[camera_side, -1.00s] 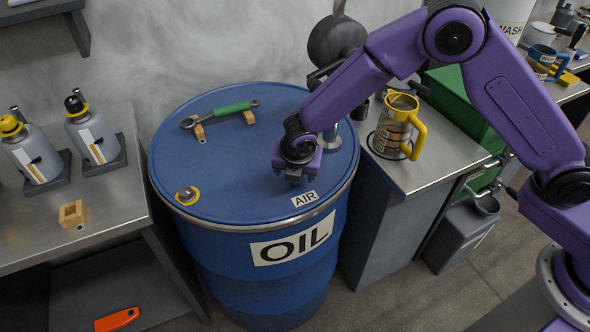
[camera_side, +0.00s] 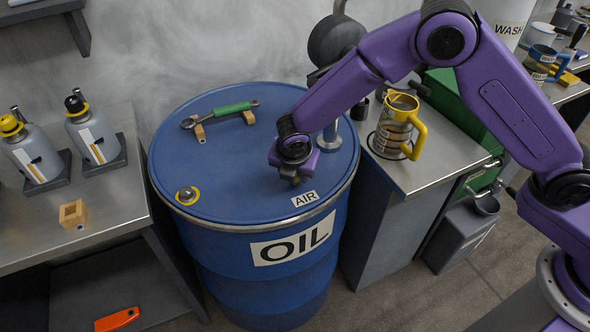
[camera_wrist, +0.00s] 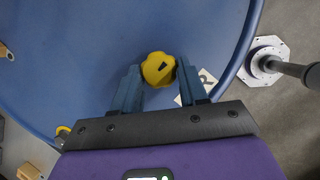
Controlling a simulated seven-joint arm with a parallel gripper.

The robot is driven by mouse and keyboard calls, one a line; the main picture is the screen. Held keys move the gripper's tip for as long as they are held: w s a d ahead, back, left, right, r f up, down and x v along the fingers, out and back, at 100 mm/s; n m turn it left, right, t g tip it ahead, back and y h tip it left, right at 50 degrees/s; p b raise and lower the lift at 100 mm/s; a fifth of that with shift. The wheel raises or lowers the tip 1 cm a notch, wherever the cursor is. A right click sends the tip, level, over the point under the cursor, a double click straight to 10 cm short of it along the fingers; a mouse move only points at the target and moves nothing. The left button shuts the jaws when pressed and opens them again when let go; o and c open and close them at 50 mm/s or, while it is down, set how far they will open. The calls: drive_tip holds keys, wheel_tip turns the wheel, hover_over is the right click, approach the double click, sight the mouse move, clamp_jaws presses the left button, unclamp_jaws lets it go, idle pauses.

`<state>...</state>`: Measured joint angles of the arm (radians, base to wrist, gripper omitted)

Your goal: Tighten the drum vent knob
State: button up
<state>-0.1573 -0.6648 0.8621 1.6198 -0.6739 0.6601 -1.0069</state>
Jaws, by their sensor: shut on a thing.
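The blue oil drum (camera_side: 235,205) stands upright in the middle, with an AIR label (camera_side: 305,198) near the front rim of its lid. My gripper (camera_side: 293,180) is low over the lid, just behind that label, pointing down. The fingers sit on either side of the knob and partly cover the AIR label. In the side view my gripper hides the knob.
A yellow-ringed fitting (camera_side: 187,195) is at the lid's left. A green-handled wrench (camera_side: 222,113) lies on wooden blocks at the lid's back. A yellow mug (camera_side: 397,127) stands on the right counter. The lid's centre is clear.

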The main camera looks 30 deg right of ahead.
drive_tip(key=m, duration=0.3)
drive_tip(key=m+g+h, duration=0.1)
drive_tip(key=shift+w+a+m, duration=0.15)
drive_tip(key=shift+a+m, duration=0.1)
drive_tip(key=shift+m, duration=0.05)
drive_tip(key=m, duration=0.2)
drive_tip(key=m+g+h, duration=0.1)
drive_tip(key=m, duration=0.1)
drive_tip(key=shift+w+g, duration=0.2)
drive_tip(key=shift+g, duration=0.1)
drive_tip(key=m+g, duration=0.1)
drive_tip(key=m, duration=0.4)
drive_tip(key=shift+w+r+g, duration=0.1)
drive_tip(key=shift+w+g, duration=0.1)
drive_tip(key=shift+g, duration=0.2)
drive_tip(key=shift+w+m+g, duration=0.2)
drive_tip(key=shift+m+g, duration=0.5)
drive_tip(key=shift+m, duration=1)
drive_tip(key=shift+r, duration=0.1)
drive_tip(key=o, duration=1.1)
